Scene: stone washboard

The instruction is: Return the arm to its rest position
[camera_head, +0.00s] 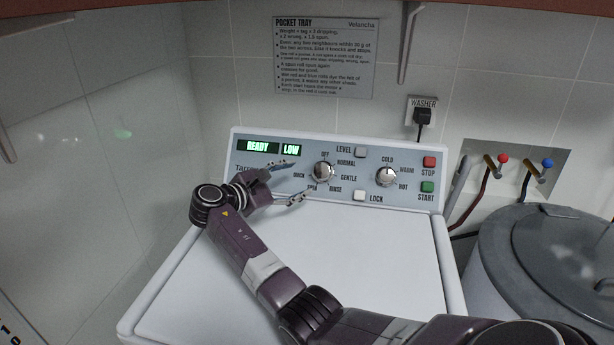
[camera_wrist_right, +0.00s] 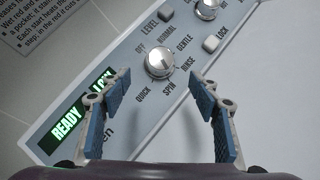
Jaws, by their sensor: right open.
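My right gripper (camera_head: 290,180) is open and empty in front of the washer's control panel (camera_head: 278,174). Its fingers point at the left knob (camera_head: 323,172), which has OFF, NORMAL, GENTLE, RINSE, SPIN and QUICK around it. In the right wrist view the gripper (camera_wrist_right: 160,98) has its blue-padded fingers spread, with the silver knob (camera_wrist_right: 159,63) beyond and between them, apart from both. My right arm (camera_head: 262,265) reaches across the white washer lid (camera_head: 195,300). The panel's display (camera_head: 258,147) reads READY and LOW. My left gripper is not in view.
A second knob (camera_head: 387,174), the red STOP button (camera_head: 429,162) and green START button (camera_head: 427,187) are on the panel's right. A grey lidded tub (camera_head: 545,245) stands at the right, below two taps. A sign (camera_head: 326,57) hangs on the tiled wall.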

